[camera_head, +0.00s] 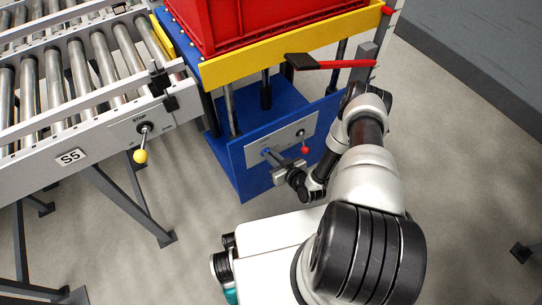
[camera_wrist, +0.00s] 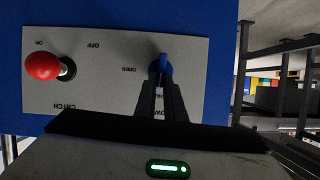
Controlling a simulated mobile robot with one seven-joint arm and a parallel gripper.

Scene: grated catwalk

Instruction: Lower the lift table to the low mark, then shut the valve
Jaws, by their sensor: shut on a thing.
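The lift table has a yellow platform edge (camera_head: 290,48) above a blue base (camera_head: 236,160). Its platform stands clearly above the base on dark posts. The valve (camera_head: 266,152) is a blue handle on the grey front panel (camera_head: 286,142). In the wrist view the blue valve handle (camera_wrist: 163,62) sits beside the word OPEN. My gripper (camera_head: 285,171) is at the panel, and its fingers (camera_wrist: 160,82) are shut on the valve handle, hiding part of it and some lettering. I cannot make out the low mark.
A red crate (camera_head: 250,22) rests on the platform. A red-knobbed catch lever (camera_wrist: 44,66) is on the same panel. A red bar (camera_head: 335,64) with a black end juts near the upright post. A roller conveyor (camera_head: 70,85) with a yellow-knobbed lever (camera_head: 141,154) stands left.

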